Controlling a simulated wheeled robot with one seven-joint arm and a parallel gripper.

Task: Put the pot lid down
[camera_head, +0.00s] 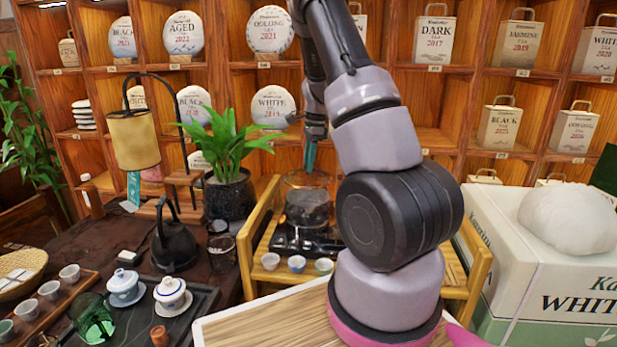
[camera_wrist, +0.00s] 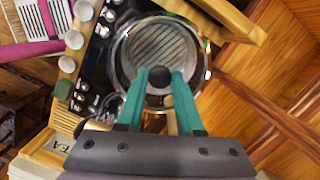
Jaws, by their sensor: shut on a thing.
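My gripper (camera_head: 310,166) hangs over the wooden stand (camera_head: 262,222) in the head view. In the wrist view its two teal fingers (camera_wrist: 160,82) are shut on the dark knob of the pot lid (camera_wrist: 160,40). The lid looks round and clear; its thin rim (camera_head: 291,181) shows just under the fingers in the head view. The dark round pot (camera_head: 307,209) sits below it on a black base. I cannot tell whether the lid touches the pot.
Small cups (camera_head: 296,263) line the stand's front. A potted plant (camera_head: 229,165) and hanging lantern (camera_head: 134,140) stand left. A black kettle (camera_head: 175,247) and lidded cups (camera_head: 171,294) are on the dark table. A white tea box (camera_head: 555,270) is right; shelves (camera_head: 440,137) are behind.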

